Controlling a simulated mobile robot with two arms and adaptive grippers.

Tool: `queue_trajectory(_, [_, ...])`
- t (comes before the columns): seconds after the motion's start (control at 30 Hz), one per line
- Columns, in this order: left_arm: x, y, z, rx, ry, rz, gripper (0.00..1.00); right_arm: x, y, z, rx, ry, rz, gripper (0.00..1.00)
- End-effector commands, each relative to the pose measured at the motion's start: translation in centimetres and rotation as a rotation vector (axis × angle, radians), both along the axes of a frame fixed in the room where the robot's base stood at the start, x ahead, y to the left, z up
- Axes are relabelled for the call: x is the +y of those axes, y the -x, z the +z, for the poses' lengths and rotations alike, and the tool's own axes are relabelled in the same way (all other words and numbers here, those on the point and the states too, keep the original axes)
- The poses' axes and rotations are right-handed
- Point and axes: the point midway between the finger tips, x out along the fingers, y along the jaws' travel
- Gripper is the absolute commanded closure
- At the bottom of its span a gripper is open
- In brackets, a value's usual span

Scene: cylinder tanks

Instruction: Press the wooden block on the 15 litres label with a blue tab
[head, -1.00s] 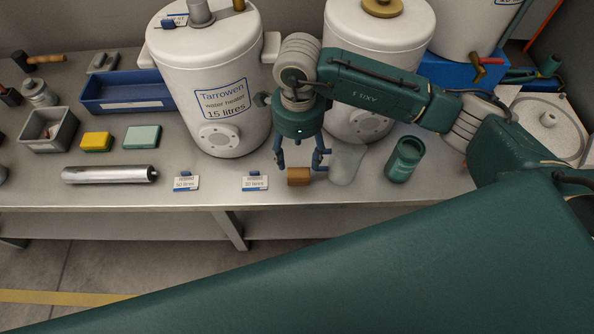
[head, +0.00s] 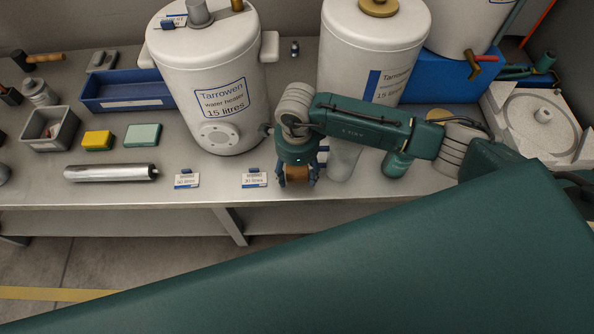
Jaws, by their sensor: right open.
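The wooden block (head: 297,173) is on the bench near its front edge, partly hidden by my right gripper. My right gripper (head: 298,182) points down with its open fingers on either side of the block; contact is unclear. A small label with a blue tab (head: 172,21) sits on top of the left white tank (head: 210,75), whose front reads 15 litres. Two more blue-tabbed labels lie on the bench, one left of the block (head: 255,179) and one further left (head: 187,181). The print on the small labels is too small to read surely. My left gripper is out of view.
A second white tank (head: 365,50) stands behind my right arm. A frosted cup (head: 343,160) and a green cup (head: 396,164) stand right of the block. A metal cylinder (head: 110,172), yellow sponge (head: 97,140) and blue tray (head: 130,95) are at left.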

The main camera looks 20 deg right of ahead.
Motion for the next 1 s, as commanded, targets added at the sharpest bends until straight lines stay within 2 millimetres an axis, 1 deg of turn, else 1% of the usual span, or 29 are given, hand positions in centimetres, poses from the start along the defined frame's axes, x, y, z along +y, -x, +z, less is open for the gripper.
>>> queue_trajectory(0.03, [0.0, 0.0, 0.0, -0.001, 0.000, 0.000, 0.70, 0.0, 0.0, 0.0, 0.000, 0.000, 0.000, 0.41])
queue_trajectory(0.17, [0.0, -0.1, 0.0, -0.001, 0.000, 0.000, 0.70, 0.0, 0.0, 0.0, 0.000, 0.000, 0.000, 0.67])
queue_trajectory(0.2, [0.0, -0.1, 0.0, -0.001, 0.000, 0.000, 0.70, 0.0, 0.0, 0.0, 0.000, -0.001, 0.000, 0.74])
queue_trajectory(0.27, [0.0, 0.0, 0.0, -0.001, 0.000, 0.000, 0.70, 0.0, 0.0, 0.0, 0.000, -0.001, 0.000, 0.86])
queue_trajectory(0.3, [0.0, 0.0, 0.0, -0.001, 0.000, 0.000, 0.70, 0.0, 0.0, 0.0, 0.000, -0.001, 0.000, 0.89])
queue_trajectory(0.63, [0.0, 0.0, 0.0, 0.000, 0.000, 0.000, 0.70, 0.0, 0.0, 0.1, 0.000, -0.001, 0.000, 0.90])
queue_trajectory(0.77, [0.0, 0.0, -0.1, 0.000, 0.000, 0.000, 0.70, 0.0, -0.1, 0.5, -0.001, -0.002, 0.000, 0.90])
queue_trajectory(0.87, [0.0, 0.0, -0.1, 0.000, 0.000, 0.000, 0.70, 0.0, -0.1, 1.3, -0.002, -0.002, 0.000, 0.90])
queue_trajectory(1.0, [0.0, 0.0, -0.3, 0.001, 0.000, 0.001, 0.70, 0.1, -0.1, 3.4, -0.004, -0.002, 0.001, 0.90])
